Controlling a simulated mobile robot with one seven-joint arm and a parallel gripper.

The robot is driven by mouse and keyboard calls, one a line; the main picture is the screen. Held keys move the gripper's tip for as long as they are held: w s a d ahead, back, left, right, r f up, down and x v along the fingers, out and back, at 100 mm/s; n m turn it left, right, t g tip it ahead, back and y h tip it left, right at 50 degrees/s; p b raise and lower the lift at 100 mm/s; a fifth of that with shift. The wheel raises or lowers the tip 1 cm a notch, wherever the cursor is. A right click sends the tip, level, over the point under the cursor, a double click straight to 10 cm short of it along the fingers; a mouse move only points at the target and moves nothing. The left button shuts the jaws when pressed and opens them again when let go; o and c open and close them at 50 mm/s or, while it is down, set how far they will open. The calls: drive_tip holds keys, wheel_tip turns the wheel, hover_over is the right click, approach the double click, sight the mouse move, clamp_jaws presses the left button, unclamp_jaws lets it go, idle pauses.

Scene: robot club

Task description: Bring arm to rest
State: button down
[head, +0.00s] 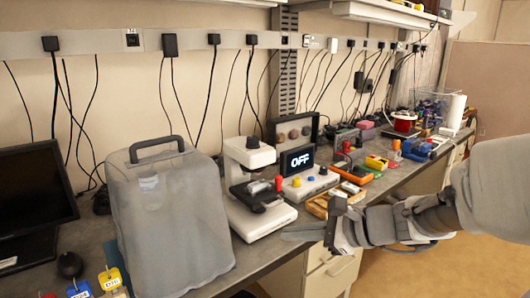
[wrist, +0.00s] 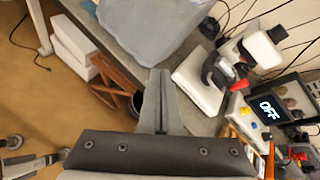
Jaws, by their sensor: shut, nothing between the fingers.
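My gripper (head: 290,234) reaches in from the right in the head view, at the front edge of the workbench (head: 276,252). Its grey fingers point left, just right of the white microscope's base. In the wrist view my gripper (wrist: 160,74) shows its two fingers pressed together with nothing between them. The fingers overlap the bench's front edge in that view. My arm is bent on the right side of the head view, in front of the bench drawers.
The white microscope (head: 262,222) and a device reading OFF (head: 299,160) stand close to my gripper. A grey covered case (head: 170,220) and a dark monitor (head: 30,200) are at left. Tools crowd the bench at right. The floor (wrist: 60,110) in front is mostly open.

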drive_tip(key=s+d+r+n+g+h+p, duration=0.1)
drive_tip(key=s+r+n+g+h+p, duration=0.15)
drive_tip(key=s+n, duration=0.5)
drive_tip(key=s+d+r+n+g+h+p, duration=0.1)
drive_tip(key=s+r+n+h+p, duration=0.1)
drive_tip(key=s+n+h, duration=0.4)
drive_tip(key=s+d+r+n+t+h+p, duration=0.1)
drive_tip(key=s+d+r+n+t+h, duration=0.1)
drive_tip(key=s+d+r+n, duration=0.1)
drive_tip(key=s+d+n, duration=0.1)
drive_tip(key=n, duration=0.1)
drive_tip(key=shift+s+d+n+p, duration=0.25)
drive_tip(key=shift+d+n+p, duration=0.1)
drive_tip(key=shift+p, duration=0.05)
